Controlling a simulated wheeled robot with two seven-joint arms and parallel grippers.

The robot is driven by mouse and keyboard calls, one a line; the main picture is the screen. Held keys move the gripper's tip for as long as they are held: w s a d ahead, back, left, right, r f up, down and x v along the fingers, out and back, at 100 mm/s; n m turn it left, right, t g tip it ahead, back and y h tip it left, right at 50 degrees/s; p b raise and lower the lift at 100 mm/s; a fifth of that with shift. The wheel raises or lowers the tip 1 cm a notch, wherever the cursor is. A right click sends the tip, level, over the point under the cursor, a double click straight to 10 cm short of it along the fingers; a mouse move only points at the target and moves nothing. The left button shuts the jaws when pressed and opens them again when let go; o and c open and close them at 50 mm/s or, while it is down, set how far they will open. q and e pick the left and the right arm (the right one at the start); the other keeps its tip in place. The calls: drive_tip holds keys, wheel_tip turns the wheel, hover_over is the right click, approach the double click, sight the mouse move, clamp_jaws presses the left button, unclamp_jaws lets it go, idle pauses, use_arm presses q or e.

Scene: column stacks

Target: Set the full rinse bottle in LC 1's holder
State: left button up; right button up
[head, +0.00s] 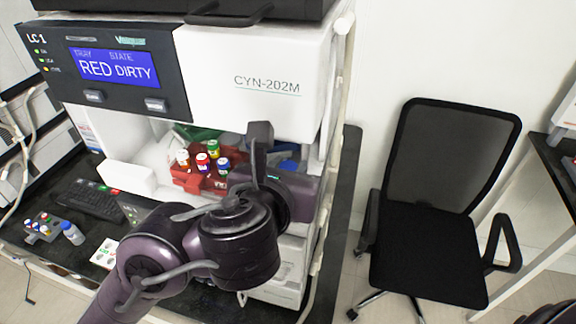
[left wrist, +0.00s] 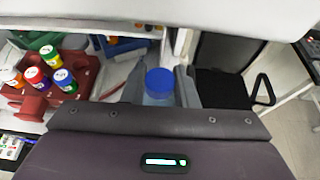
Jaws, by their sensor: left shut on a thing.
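LC 1 (head: 250,80) is a white and dark machine whose screen reads "RED DIRTY". My left gripper (head: 260,138) reaches into its open bay at the right side. In the left wrist view its fingers (left wrist: 161,92) are shut on a clear bottle with a blue cap (left wrist: 159,80), which I take as the rinse bottle. The cap faces the wrist camera. In the head view my arm hides the bottle. I cannot make out the bottle holder in either view. My right gripper is out of view.
A red tray (head: 186,182) with several coloured-cap vials stands in the bay, left of my gripper; it also shows in the wrist view (left wrist: 32,103). A blue tray (left wrist: 118,46) lies deeper in. A black chair (head: 440,190) stands right.

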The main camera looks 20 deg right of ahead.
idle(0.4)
use_arm(q)
drive_tip(key=o, duration=0.9)
drive_tip(key=shift+f, duration=0.1)
